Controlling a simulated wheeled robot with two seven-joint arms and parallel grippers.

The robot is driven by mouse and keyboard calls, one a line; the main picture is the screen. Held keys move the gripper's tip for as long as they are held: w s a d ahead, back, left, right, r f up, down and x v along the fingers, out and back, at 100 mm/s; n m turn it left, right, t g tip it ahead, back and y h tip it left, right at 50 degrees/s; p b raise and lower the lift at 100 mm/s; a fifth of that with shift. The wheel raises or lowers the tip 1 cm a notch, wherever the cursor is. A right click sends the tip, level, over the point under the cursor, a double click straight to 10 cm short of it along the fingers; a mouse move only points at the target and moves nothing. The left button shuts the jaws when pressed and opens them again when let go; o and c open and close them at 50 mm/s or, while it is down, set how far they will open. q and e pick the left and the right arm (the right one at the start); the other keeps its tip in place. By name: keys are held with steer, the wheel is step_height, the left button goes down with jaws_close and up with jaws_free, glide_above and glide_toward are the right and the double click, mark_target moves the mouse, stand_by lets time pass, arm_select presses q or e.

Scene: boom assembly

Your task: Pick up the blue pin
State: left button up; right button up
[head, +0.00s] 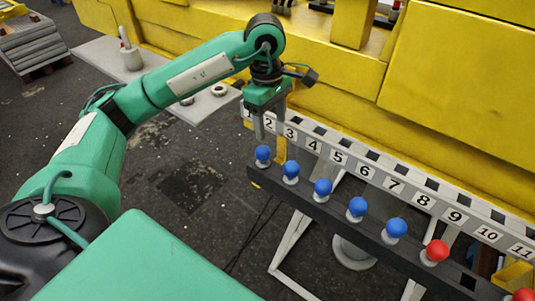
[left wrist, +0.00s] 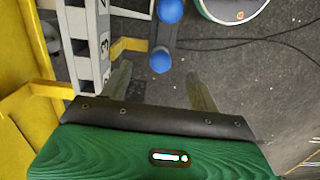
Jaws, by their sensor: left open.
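Several blue pins with round heads and white collars stand in a row on a dark rail (head: 377,239). The leftmost blue pin (head: 263,153) is nearest my left gripper (head: 269,136); the second blue pin (head: 291,169) stands just right of it. My left gripper is open and empty, pointing down above the left end of the rail. In the left wrist view, one blue pin head (left wrist: 160,60) shows just past and between the open fingers (left wrist: 160,85). Another blue head (left wrist: 170,10) is at the top edge. My right gripper is not in view.
A numbered grey slotted rail (head: 342,158) runs behind the pins, close to the fingers. Red pins (head: 436,251) stand further right. A yellow machine body (head: 455,80) fills the back. A grey plate (head: 100,55) with small parts lies at the upper left.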

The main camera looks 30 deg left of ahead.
mark_target(263, 156)
arm_select(q)
steer(key=shift+w+a+r+y, duration=0.1)
steer(key=shift+a+y, duration=0.3)
steer(key=shift+a, duration=0.55)
step_height(263, 156, down, 7)
steer(key=p, duration=0.2)
steer(key=shift+r+p, duration=0.2)
steer(key=shift+p, duration=0.1)
steer(key=shift+f, duration=0.65)
steer(key=shift+f+p, duration=0.35)
steer(key=shift+p, duration=0.25)
steer(key=f+p, duration=0.1)
steer(key=f, duration=0.1)
steer(key=f+p, duration=0.1)
steer(key=f, duration=0.1)
steer(key=shift+s+a+p, duration=0.1)
steer(key=shift+s+p, duration=0.2)
steer(key=shift+f, duration=0.3)
steer(key=shift+c, duration=0.2)
